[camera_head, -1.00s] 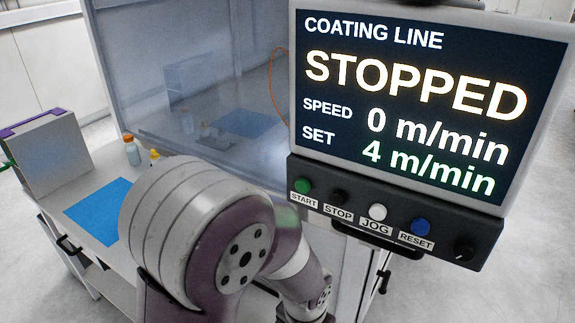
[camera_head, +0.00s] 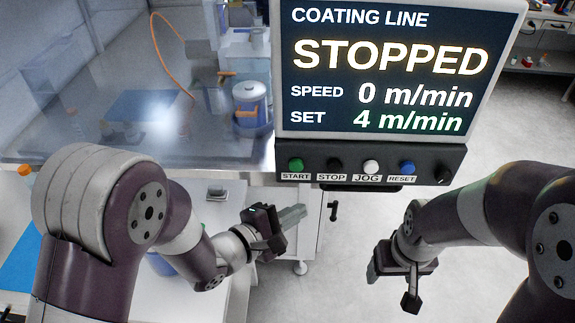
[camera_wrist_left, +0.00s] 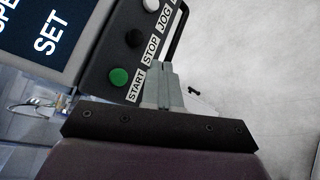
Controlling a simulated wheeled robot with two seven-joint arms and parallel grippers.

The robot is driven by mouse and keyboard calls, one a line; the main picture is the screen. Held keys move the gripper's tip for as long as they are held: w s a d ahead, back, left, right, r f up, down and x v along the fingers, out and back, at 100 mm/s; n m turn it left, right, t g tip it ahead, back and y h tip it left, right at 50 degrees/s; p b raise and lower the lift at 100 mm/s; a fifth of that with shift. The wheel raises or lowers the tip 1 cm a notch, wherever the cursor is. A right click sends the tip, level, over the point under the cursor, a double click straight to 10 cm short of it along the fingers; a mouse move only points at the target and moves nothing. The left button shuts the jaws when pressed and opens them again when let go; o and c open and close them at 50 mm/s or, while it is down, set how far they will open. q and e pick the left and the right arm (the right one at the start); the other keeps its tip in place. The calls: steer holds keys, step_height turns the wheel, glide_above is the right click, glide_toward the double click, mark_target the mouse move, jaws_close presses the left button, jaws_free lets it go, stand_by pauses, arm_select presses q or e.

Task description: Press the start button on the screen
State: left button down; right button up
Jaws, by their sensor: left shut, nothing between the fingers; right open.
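The screen (camera_head: 390,70) of the coating line reads STOPPED, speed 0 m/min, set 4 m/min. The green start button (camera_head: 296,165) is at the left end of the dark button panel (camera_head: 340,158) under the screen. In the left wrist view the start button (camera_wrist_left: 119,76) is left of the fingertips, with its START label between. My left gripper (camera_head: 298,213) is shut and empty, below the start button in the head view and apart from it. Its fingers also show in the left wrist view (camera_wrist_left: 162,70). My right gripper (camera_head: 391,286) is open and empty, lower right of the panel.
Black stop (camera_head: 335,166), white jog (camera_head: 371,167) and blue reset (camera_head: 407,167) buttons and a black knob (camera_head: 443,174) sit right of start. A bar handle runs under the panel. A glass-walled enclosure (camera_head: 120,95) stands behind at left. Open floor lies below the panel.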

mark_target(296, 167)
arm_select(q)
steer(key=w, duration=0.8)
steer(key=shift+w+a, duration=0.3)
steer(key=shift+w, duration=0.05)
arm_select(e)
steer(key=shift+s+a+f, duration=0.1)
steer(key=shift+a+f, duration=0.05)
steer(key=shift+a, duration=0.05)
arm_select(q)
steer(key=shift+a, duration=0.1)
arm_select(e)
steer(key=shift+a, duration=0.15)
stand_by(1.6)
